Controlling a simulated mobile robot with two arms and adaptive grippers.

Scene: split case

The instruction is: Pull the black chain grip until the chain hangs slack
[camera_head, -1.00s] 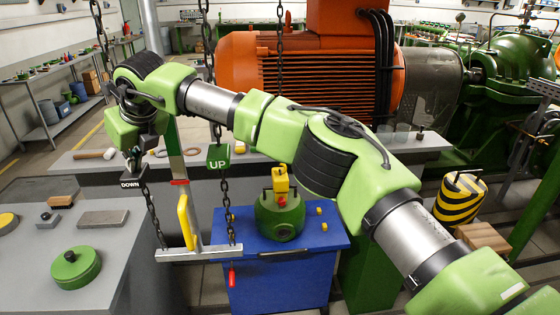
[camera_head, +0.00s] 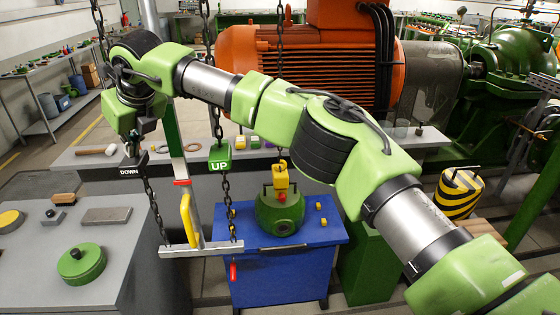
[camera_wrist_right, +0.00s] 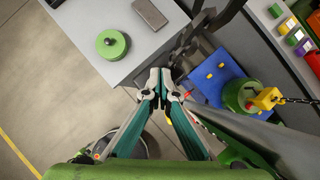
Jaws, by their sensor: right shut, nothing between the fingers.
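The black grip marked DOWN (camera_head: 130,172) hangs on a dark chain (camera_head: 152,205) at the left of the head view. My right gripper (camera_head: 133,148) is just above it, pointing down. Its fingers (camera_wrist_right: 164,78) are shut with nothing between them; whether they touch the grip or chain is unclear. A green grip marked UP (camera_head: 219,157) hangs on another chain strand to the right. A yellow hook block (camera_head: 280,176) hangs on a straight-looking chain (camera_head: 280,45) at the top of a green casing (camera_head: 280,213). My left gripper is out of view.
The casing stands on a blue cabinet (camera_head: 288,262). A grey bench (camera_head: 35,270) with a green disc (camera_head: 81,265) is at left. A post with a yellow handle (camera_head: 188,220) and a flat bar stands between. A large orange motor (camera_head: 255,75) is behind.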

